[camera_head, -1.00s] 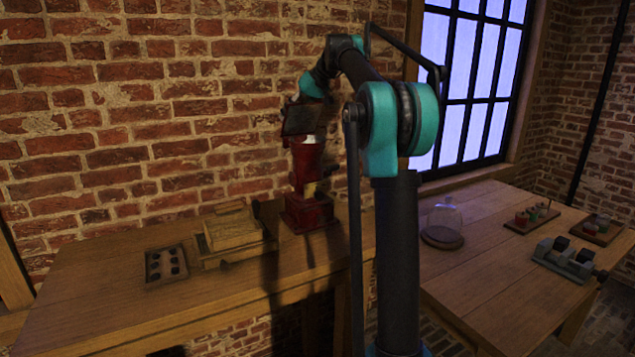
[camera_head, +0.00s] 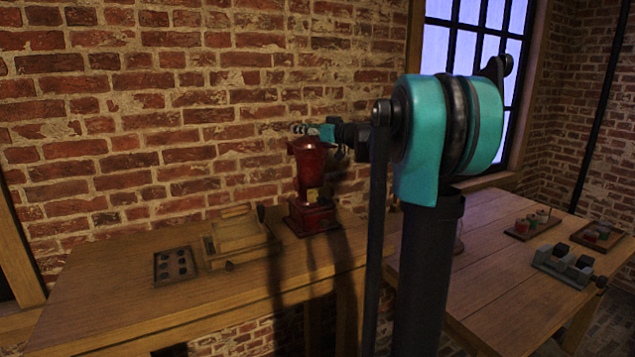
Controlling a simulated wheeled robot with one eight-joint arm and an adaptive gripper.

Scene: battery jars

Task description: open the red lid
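A tall red machine (camera_head: 311,188) with a flared top and square base stands on the wooden bench against the brick wall. I cannot make out a separate red lid on it. My gripper (camera_head: 300,129) is small in view, roughly level and pointing left, at the height of the machine's top rim. I cannot tell whether it touches the rim or how its fingers are set. Small red and green items, too small to identify, stand on a wooden tray (camera_head: 517,236) on the right-hand table.
A wooden box (camera_head: 238,236) and a dark tray with round holes (camera_head: 160,281) lie on the bench (camera_head: 110,300) left of the machine. On the right table (camera_head: 490,290) are a grey fixture (camera_head: 563,266) and another small tray (camera_head: 590,246). My arm hides part of that table.

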